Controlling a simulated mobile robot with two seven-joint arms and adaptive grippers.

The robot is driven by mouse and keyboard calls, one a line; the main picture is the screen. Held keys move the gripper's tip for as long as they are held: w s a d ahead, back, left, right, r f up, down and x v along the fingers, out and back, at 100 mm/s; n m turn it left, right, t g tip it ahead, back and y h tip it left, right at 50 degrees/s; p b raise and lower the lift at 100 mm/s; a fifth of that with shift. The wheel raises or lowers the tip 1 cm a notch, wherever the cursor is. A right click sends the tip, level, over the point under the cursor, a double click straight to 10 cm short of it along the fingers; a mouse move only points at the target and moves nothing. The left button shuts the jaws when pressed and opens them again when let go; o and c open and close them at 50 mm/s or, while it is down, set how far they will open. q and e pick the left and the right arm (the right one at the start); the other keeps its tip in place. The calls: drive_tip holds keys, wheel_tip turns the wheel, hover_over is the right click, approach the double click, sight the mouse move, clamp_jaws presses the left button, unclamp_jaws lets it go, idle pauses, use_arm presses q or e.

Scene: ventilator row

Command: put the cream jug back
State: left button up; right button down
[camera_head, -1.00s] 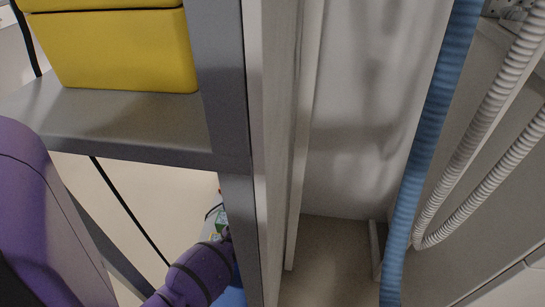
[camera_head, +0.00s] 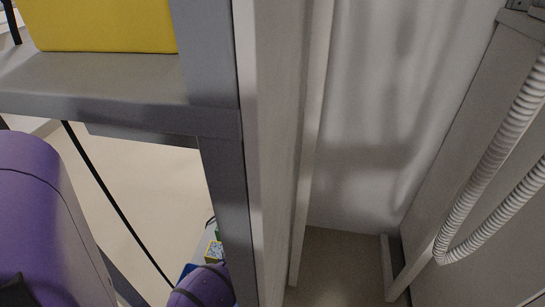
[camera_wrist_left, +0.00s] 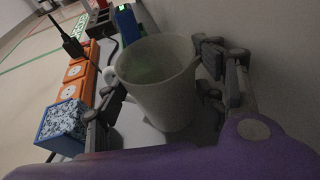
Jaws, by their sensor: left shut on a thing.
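The cream jug (camera_wrist_left: 158,84) is a pale, grey-white open cup in the left wrist view, with its rim towards the camera and a small handle on its left. My left gripper (camera_wrist_left: 160,98) has its dark fingers on both sides of the jug and is shut on it. The inside of the jug looks empty. In the head view my purple left arm is at the left and lower middle; its gripper and the jug are hidden there. My right gripper is not in view.
A yellow box (camera_head: 105,24) stands on a grey shelf (camera_head: 110,88) with an upright post. A pale panel and corrugated hoses (camera_head: 492,140) are at the right. The left wrist view shows an orange block (camera_wrist_left: 77,78), a speckled blue box (camera_wrist_left: 62,124) and a black device (camera_wrist_left: 71,44) beside the jug.

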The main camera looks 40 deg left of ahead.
use_arm(q)
drive_tip(key=shift+w+a+f, duration=0.1)
drive_tip(key=shift+a+f, duration=0.05)
drive_tip(key=shift+f, duration=0.45)
idle(0.5)
drive_tip(key=o, duration=1.3)
